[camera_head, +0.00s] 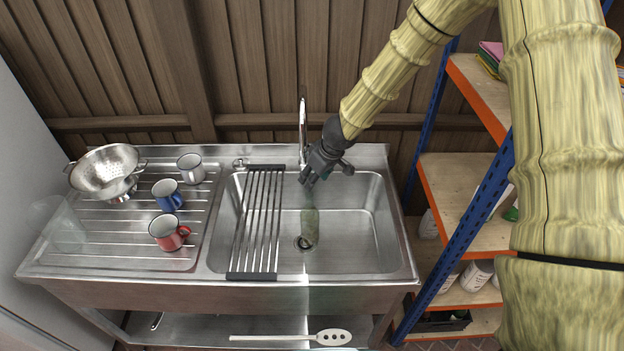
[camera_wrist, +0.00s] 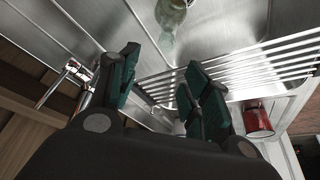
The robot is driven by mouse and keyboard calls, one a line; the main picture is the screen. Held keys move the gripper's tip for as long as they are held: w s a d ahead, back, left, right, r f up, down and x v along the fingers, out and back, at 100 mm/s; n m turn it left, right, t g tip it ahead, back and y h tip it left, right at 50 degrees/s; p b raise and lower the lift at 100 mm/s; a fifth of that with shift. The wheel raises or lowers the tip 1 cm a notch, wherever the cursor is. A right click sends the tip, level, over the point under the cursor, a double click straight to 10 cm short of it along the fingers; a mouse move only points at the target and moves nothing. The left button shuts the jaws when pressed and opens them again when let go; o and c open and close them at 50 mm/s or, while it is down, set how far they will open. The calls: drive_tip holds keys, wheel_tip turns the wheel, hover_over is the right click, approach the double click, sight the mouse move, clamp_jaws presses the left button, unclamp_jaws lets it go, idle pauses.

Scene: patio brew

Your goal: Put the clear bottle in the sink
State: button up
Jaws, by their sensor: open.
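The clear bottle (camera_head: 310,226), greenish and see-through, is inside the sink basin (camera_head: 355,230) near the drain. I cannot tell for sure whether it stands or lies. In the wrist view the bottle (camera_wrist: 168,22) shows at the top edge, partly cut off, beyond the fingers. My gripper (camera_head: 311,180) is above the back part of the basin, near the bottle's upper end in the head view. In the wrist view my gripper (camera_wrist: 163,86) has its two dark green finger pads apart, with nothing between them.
A roll-up rack (camera_head: 258,222) lies across the basin's left part. The tap (camera_head: 302,135) rises behind. The drainboard holds a colander (camera_head: 106,170), a grey mug (camera_head: 191,168), a blue mug (camera_head: 167,195), a red mug (camera_head: 168,232) and a clear vessel (camera_head: 65,228). Shelves (camera_head: 462,190) stand right.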

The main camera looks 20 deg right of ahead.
drive_tip(key=p+v, duration=0.3)
drive_tip(key=v, duration=0.4)
drive_tip(key=shift+s+r, duration=0.15)
drive_tip(key=shift+r, duration=0.15)
drive_tip(key=shift+d, duration=0.1)
